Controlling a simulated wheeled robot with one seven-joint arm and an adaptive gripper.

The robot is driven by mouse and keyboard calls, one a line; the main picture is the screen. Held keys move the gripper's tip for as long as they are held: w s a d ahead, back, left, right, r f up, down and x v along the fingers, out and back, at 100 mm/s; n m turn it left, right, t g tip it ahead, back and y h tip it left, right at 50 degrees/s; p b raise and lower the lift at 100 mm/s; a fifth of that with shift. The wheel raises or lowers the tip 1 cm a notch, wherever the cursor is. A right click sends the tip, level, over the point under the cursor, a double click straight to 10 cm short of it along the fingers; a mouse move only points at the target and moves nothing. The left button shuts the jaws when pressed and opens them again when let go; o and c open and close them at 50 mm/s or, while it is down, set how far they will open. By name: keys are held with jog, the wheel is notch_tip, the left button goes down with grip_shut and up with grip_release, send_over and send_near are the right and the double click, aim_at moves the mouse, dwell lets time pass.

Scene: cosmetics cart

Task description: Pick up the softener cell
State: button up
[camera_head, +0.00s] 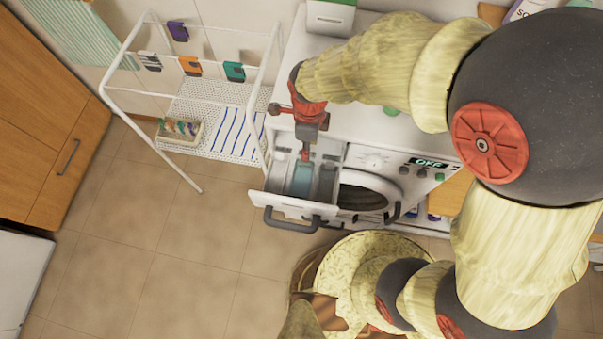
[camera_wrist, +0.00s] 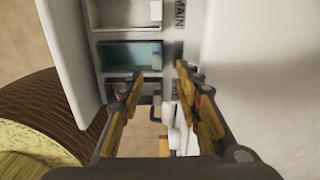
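The washing machine's detergent drawer (camera_head: 292,206) is pulled out at the machine's front left. A teal cell (camera_head: 302,178) sits in its middle, between grey compartments. In the wrist view the teal cell (camera_wrist: 125,57) lies across the drawer, with a pale compartment above it and a dark one below; the word MAIN shows at the right. I cannot read a softener label. My gripper (camera_head: 306,152) points down over the drawer's inner end. In the wrist view my gripper (camera_wrist: 160,80) has its fingers apart with nothing between them, just right of and below the teal cell.
The washing machine's round door (camera_head: 362,196) is beside the drawer. A white and green box (camera_head: 330,16) stands on its top. A white drying rack (camera_head: 197,70) with coloured clips stands at the left. Tiled floor (camera_head: 170,250) is clear in front, left of a wicker basket (camera_head: 305,270).

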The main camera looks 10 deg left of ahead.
jog(key=shift+f+m, duration=0.3)
jog(key=shift+f, duration=0.25)
jog(key=p, duration=0.2)
send_over(301, 179)
jog(key=w, duration=0.4)
jog(key=f, duration=0.7)
jog(key=shift+d, duration=0.3)
jog(key=shift+c, duration=1.1)
jog(key=shift+r, duration=0.1)
grip_shut()
